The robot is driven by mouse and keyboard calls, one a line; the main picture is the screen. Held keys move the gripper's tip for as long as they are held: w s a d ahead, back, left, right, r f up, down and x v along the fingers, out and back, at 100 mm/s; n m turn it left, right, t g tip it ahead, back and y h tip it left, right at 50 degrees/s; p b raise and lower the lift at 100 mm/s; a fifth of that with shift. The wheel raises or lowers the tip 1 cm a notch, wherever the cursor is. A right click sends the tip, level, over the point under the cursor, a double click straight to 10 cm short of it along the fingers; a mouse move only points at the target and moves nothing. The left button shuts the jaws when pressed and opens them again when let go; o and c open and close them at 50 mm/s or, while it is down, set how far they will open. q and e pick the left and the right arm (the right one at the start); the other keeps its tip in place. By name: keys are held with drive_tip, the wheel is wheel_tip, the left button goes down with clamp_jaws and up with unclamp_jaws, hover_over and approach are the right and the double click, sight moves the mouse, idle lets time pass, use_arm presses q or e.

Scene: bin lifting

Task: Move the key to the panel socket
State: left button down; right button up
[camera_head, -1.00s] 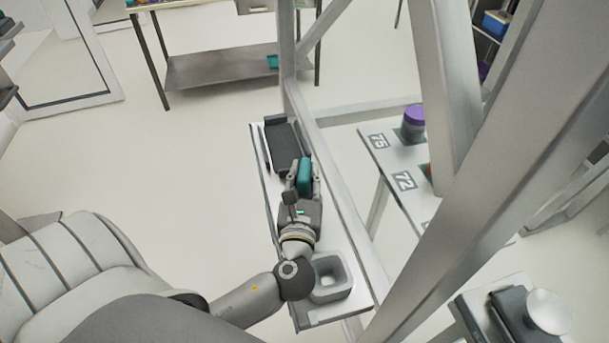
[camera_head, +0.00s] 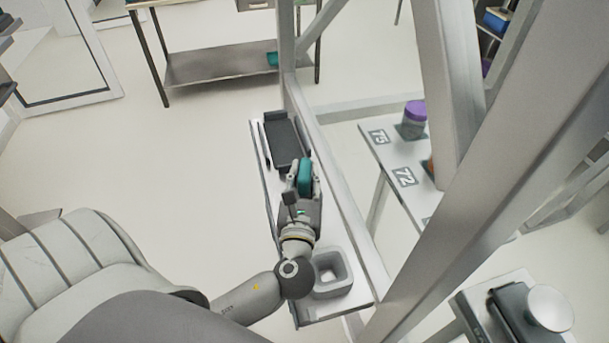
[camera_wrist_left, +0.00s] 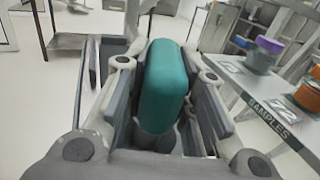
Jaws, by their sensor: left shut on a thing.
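My left gripper (camera_head: 304,182) is shut on a teal block-shaped thing with rounded edges, which I take to be the key (camera_head: 306,175). In the left wrist view the key (camera_wrist_left: 165,86) stands upright between the two fingers (camera_wrist_left: 162,100). The key is over a narrow grey panel (camera_head: 333,213). A dark black device (camera_head: 283,143) lies at the panel's far end, just beyond the gripper. A grey square block with an opening (camera_head: 330,272), which may be the socket, is at the near end, beside my wrist. My right gripper is not in view.
A metal frame post (camera_head: 455,175) runs along the right of the panel. Behind it is a white table (camera_head: 384,150) with number labels and a purple-lidded jar (camera_head: 413,119). A workbench with a lower shelf (camera_head: 225,67) stands at the back. Open floor lies left.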

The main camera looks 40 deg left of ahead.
use_arm(q)
drive_tip(key=shift+f+b, duration=0.85)
drive_tip(key=shift+f, duration=0.45)
idle(0.4)
drive_tip(key=c, duration=0.6)
unclamp_jaws()
drive_tip(key=shift+o, duration=0.2)
wheel_tip(320, 180, up, 9)
drive_tip(key=p, duration=1)
idle(0.9)
